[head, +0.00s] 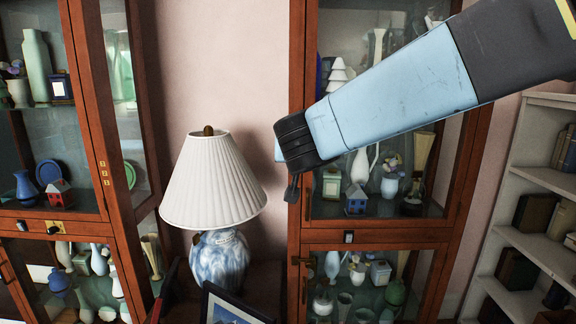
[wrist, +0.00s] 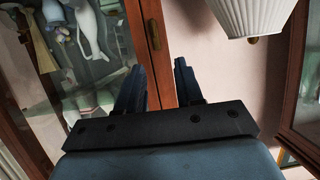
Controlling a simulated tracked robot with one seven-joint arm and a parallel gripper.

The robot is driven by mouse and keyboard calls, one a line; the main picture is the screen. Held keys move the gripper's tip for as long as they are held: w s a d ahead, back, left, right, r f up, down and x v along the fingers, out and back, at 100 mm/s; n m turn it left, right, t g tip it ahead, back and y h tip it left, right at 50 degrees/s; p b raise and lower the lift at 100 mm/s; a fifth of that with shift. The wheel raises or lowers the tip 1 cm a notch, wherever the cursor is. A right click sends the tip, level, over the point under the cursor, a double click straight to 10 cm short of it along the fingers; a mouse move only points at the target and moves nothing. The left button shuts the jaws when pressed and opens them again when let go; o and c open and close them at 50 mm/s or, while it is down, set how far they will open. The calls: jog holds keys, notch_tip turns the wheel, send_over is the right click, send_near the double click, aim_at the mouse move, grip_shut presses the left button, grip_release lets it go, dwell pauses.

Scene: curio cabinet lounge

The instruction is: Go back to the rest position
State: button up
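My arm reaches in from the upper right in the head view, and my gripper (head: 291,188) is in front of the left upright of the right-hand cabinet (head: 297,100). In the wrist view, the two dark fingers of my gripper (wrist: 158,75) stand apart with a clear gap. Only cabinet frame (wrist: 152,40) and pink wall show between them, so it is open and empty. I cannot tell from these views whether a fingertip touches the cabinet frame.
A lamp (head: 214,190) with a white pleated shade stands left of my gripper, with a picture frame (head: 230,306) below. A left-hand glass cabinet (head: 85,100) and the right-hand one hold vases and small ornaments. A white bookshelf (head: 535,182) is at right. Bare wall (head: 222,70) shows between the cabinets.

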jog(key=s+d+f+g, duration=0.3)
jog(key=s+d+g, duration=0.1)
jog(key=s+d, duration=0.6)
jog(key=s+d+f+g, duration=0.4)
jog(key=s+d, duration=0.6)
jog(key=s, duration=0.1)
jog(key=shift+d, duration=0.4)
jog(key=shift+s+f, duration=0.1)
jog(key=shift+a, duration=0.35)
